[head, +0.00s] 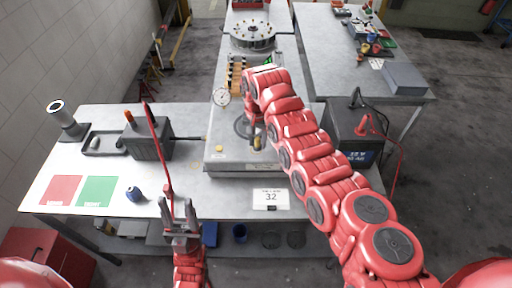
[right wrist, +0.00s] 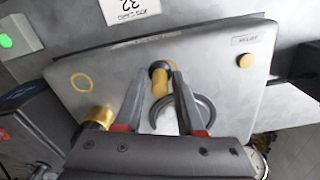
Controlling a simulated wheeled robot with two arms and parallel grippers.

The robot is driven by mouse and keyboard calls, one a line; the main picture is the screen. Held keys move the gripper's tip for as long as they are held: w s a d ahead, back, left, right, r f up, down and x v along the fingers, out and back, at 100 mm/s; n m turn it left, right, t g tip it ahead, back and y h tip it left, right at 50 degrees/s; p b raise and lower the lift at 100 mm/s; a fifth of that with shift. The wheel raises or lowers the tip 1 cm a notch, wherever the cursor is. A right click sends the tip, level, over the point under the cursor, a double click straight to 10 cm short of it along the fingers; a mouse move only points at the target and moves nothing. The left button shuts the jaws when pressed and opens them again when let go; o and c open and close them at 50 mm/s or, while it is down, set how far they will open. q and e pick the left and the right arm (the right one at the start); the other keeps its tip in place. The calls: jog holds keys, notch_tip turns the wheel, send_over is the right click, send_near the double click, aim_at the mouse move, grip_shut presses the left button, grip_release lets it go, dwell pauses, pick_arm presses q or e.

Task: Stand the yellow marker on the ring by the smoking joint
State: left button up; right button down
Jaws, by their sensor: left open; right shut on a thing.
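My right gripper (right wrist: 158,88) is shut on a yellow-brown cylinder with a dark end (right wrist: 160,72), which looks like the yellow marker. It also shows in the head view (head: 258,144), over the grey plate (head: 232,162) on the bench. A thin yellow ring (right wrist: 81,82) is on the plate, to the left of the fingers in the right wrist view. My arm hides that part in the head view. I see no smoke and cannot tell which joint smokes. My left gripper (head: 180,212) is open and empty at the bench's front edge.
A brass cylinder (right wrist: 98,117) stands close beside the fingers in the right wrist view. A sign marked 32 (head: 270,199) is at the front. A dark battery box (head: 352,132) is at right.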

aim_at(256, 143)
jog(key=shift+w+f+b, duration=0.15)
jog(key=shift+w+b, duration=0.15)
jog(key=shift+b, duration=0.1)
jog(key=shift+w+a+b, duration=0.3)
jog(key=shift+w+b, duration=0.2)
jog(key=shift+b, duration=0.75)
notch_tip(256, 143, down, 3)
jog(key=shift+f+b, duration=0.1)
jog(key=shift+b, duration=0.55)
jog(key=shift+w, duration=0.1)
jog(key=c, duration=1)
grip_release()
jog(key=o, duration=0.5)
